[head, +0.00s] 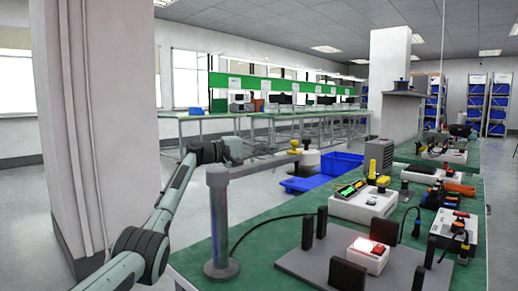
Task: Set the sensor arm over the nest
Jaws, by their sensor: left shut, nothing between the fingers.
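A thick grey post (217,222) stands upright on a round base at the near left of the green bench, with a black cable running from it to the right. A white box (368,257) with a lit red top sits among the blocks. My left gripper (236,151) is shut and empty, above and behind the post's top in the picture. My right gripper is out of view.
The green bench (265,222) also holds a white device with a green display (363,203), a white box with red buttons (453,228) and an orange tool (458,188). A pillar (95,120) stands at left.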

